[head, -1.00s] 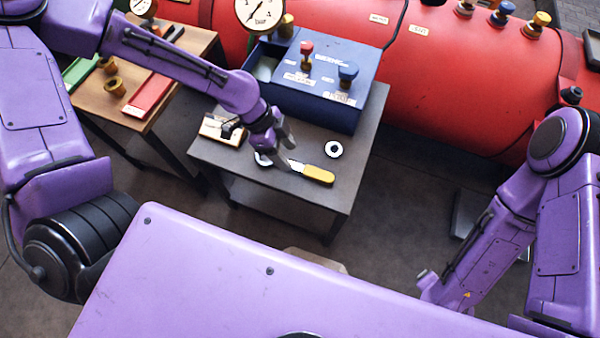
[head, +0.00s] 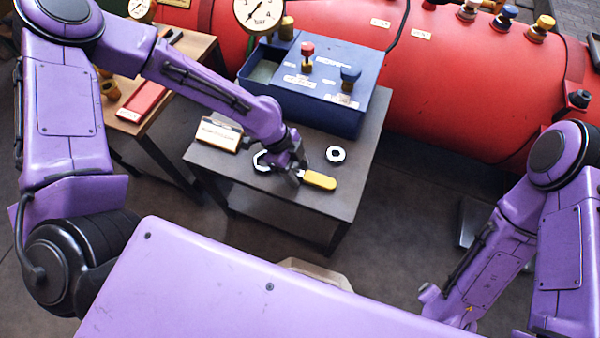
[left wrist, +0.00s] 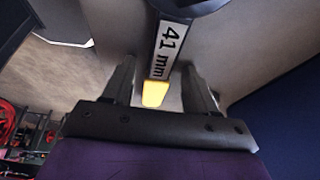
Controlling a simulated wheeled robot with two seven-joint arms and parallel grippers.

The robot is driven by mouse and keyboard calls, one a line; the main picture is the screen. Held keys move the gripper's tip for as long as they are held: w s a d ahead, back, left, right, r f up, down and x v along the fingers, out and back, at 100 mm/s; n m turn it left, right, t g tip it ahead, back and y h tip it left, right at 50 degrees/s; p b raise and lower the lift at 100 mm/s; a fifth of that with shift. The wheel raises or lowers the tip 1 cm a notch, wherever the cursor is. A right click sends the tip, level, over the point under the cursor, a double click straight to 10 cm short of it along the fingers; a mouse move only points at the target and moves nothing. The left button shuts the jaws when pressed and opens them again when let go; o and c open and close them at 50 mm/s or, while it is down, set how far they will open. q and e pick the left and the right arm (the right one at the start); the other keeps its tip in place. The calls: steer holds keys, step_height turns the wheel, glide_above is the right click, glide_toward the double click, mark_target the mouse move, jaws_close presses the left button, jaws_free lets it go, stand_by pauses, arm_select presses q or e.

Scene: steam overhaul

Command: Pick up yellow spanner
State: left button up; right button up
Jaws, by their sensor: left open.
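The yellow spanner lies on the dark table (head: 335,204). Its yellow handle (head: 319,180) points right in the head view, and its pale open head (head: 261,160) shows left of my gripper. My left gripper (head: 297,178) is over the spanner's middle, which it partly hides. In the left wrist view my open fingers (left wrist: 158,66) stand on either side of the spanner's shank, marked "41 mm" (left wrist: 169,48), with the yellow handle (left wrist: 155,94) nearer the palm. A gap shows on both sides. My right arm is at the right; its gripper is not in view.
A blue box (head: 310,95) with red and blue valve knobs stands at the table's back. A ring nut (head: 335,154) lies beyond the spanner, and a small labelled box (head: 219,134) lies left. A large red boiler (head: 470,85) is behind. The table's front right is clear.

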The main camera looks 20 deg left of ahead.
arm_select(q)
jaws_close()
stand_by(1.3)
